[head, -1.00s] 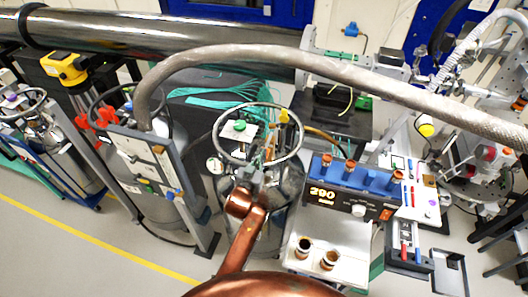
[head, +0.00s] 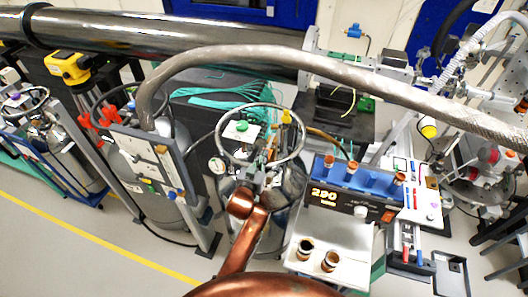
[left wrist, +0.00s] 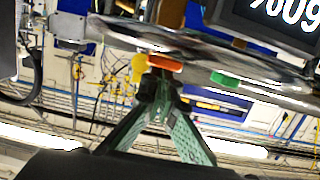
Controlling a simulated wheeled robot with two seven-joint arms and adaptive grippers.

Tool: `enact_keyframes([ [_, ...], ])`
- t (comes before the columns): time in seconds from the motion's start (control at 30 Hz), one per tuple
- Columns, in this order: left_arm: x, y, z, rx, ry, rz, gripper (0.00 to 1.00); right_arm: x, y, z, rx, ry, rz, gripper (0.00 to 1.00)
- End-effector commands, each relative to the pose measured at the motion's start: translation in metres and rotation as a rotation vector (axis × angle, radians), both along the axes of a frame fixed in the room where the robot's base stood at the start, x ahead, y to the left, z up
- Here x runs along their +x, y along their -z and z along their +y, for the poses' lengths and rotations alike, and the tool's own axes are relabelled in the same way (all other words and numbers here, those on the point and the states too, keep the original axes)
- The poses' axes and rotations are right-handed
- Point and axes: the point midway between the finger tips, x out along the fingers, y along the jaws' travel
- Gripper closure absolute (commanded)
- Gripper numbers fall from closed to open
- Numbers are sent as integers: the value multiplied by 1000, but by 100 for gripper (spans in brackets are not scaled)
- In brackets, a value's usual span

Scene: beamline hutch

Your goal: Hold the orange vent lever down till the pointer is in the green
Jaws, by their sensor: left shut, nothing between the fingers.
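My left gripper (head: 268,156) is inside the round metal ring on top of a grey gas vessel (head: 287,181). Its two green fingers (left wrist: 160,88) are together and empty in the left wrist view. The orange lever (left wrist: 165,62) shows just beyond the fingertips there; I cannot tell whether they touch it. My right gripper is in neither view.
The metal ring (head: 222,150) surrounds the vessel's fittings, with a green knob (head: 242,127) and a yellow part (head: 286,117). A thick grey hose (head: 250,52) arches overhead. A blue-topped box (head: 345,190) showing 290 stands to the right, a grey panel (head: 143,155) left.

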Motion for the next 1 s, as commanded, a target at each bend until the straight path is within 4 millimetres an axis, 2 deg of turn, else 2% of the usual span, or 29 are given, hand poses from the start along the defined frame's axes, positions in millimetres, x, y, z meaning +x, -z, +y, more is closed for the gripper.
enact_keyframes([
  [0.27,-1,-4,0,0,1,3,100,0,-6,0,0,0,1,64],
  [0.6,-4,-48,-2,-1,5,1,100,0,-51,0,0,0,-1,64],
  [0.7,-30,-39,5,-1,4,1,100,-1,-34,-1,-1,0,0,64],
  [1.0,-84,-46,18,-1,5,0,100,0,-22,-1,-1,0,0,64],
])
